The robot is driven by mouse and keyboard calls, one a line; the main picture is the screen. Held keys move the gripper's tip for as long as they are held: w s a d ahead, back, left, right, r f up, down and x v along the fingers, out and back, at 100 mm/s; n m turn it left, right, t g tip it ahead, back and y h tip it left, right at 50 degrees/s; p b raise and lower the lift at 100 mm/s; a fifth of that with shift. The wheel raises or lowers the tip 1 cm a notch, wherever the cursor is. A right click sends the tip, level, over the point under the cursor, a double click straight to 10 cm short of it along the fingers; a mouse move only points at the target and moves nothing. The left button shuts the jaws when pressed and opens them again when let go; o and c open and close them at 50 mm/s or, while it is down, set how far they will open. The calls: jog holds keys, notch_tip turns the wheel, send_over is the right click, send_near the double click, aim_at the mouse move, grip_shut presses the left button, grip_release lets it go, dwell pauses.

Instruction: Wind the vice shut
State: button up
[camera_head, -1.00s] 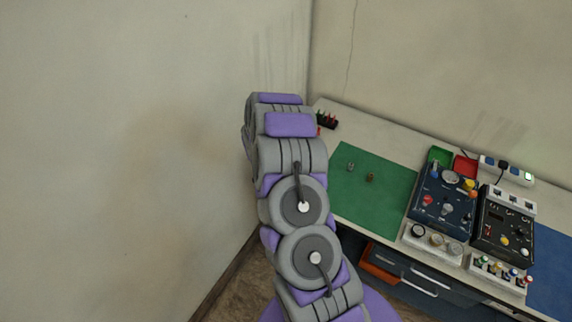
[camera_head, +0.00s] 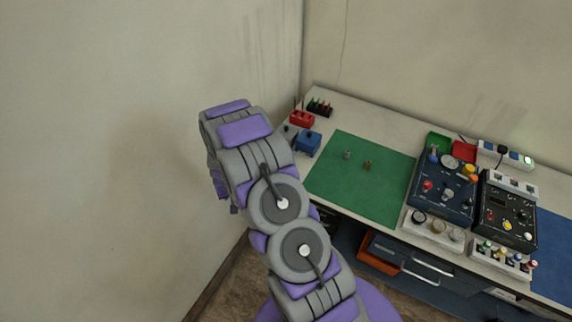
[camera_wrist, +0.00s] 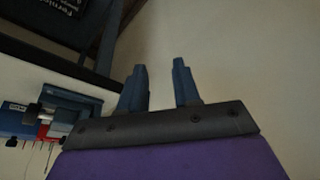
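The blue vice (camera_head: 308,142) stands at the left end of the bench, near its corner, with a dark part on its left side. A blue body that looks like the vice (camera_wrist: 72,102) shows at the left edge of the wrist view, partly cut off by my wrist. My gripper (camera_wrist: 160,85) has its two dark fingers apart, with only plain wall between them. It is to one side of the vice and not touching it. In the head view my arm hides the gripper. The vice's handle and jaw gap are too small to make out.
A red holder (camera_head: 302,119) and a black rack (camera_head: 319,107) stand behind the vice. A green mat (camera_head: 365,185) with two small parts lies to its right. Control boxes (camera_head: 443,190) stand further right. The wall is close on my arm's left.

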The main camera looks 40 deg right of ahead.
jog(key=s+a+f+n+g+b, duration=0.45)
jog(key=s+f+n, duration=0.35)
jog(key=s, duration=0.6)
jog(key=s+d+f+n+g+h+b, duration=0.2)
jog(key=s+d+n+g+h+b, duration=0.15)
jog(key=s+d+h, duration=0.35)
jog(key=w+d+r+n+t+h+b, duration=0.1)
jog(key=w+d+r+n+h+b, duration=0.15)
jog(key=d+n, duration=0.2)
jog(key=w+d+r+n+t+h+b, duration=0.1)
jog(key=d+r+n+t+h, duration=0.1)
jog(key=d+n+h, duration=0.3)
jog(key=w+r+n+t+h+b, duration=0.15)
jog(key=w+r+n+t, duration=0.25)
jog(key=w+t, duration=0.6)
jog(key=w+d+b, duration=0.1)
jog(key=w+d, duration=0.1)
jog(key=d, duration=0.3)
jog(key=w+d+g+b, duration=0.1)
jog(key=w+d, duration=0.2)
jog(key=d, duration=0.2)
jog(key=w+d+g+b, duration=0.1)
jog(key=w+d, duration=0.2)
jog(key=d, duration=0.2)
jog(key=shift+w+d+r, duration=0.15)
